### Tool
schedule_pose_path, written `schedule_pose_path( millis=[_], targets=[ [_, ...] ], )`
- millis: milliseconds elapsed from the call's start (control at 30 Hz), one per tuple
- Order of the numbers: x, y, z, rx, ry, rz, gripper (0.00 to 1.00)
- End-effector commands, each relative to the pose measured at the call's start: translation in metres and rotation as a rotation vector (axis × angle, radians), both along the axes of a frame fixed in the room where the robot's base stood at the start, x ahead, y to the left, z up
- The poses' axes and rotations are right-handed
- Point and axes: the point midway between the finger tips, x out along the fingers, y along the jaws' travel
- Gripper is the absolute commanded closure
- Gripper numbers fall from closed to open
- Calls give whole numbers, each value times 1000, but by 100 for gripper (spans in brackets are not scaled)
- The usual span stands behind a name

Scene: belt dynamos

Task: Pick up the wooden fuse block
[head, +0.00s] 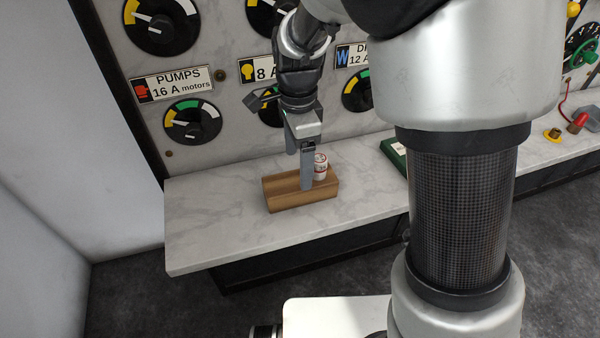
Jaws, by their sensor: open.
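The wooden fuse block (283,200) lies on the marble shelf (215,222), near its left part. A white cylindrical fuse (320,163) with red marks stands upright at the block's back right. My gripper (306,184) comes down from above, with its fingers at the middle of the block. One finger hides part of the block's top, and the other finger is mostly hidden behind it. The gripper is open. I cannot tell whether the fingers touch the block.
A marble panel with dials and a PUMPS label (178,83) rises behind the shelf. A green box (394,154) stands to the right, partly behind my arm. A red-capped part (577,123) lies at the far right. The shelf left of the block is clear.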

Motion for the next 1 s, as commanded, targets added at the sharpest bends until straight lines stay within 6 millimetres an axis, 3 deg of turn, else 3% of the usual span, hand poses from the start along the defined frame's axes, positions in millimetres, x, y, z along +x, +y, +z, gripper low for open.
schedule_pose_path(
  millis=[100,367,633,967,1000],
  targets=[
    [-1,-1,-23,-2,3,-1,23],
    [0,-1,-41,-1,2,0,23],
    [1,-5,-80,0,1,1,23],
    [1,-5,-87,0,-1,1,23],
    [1,-5,-87,0,-1,1,27]
  ],
)
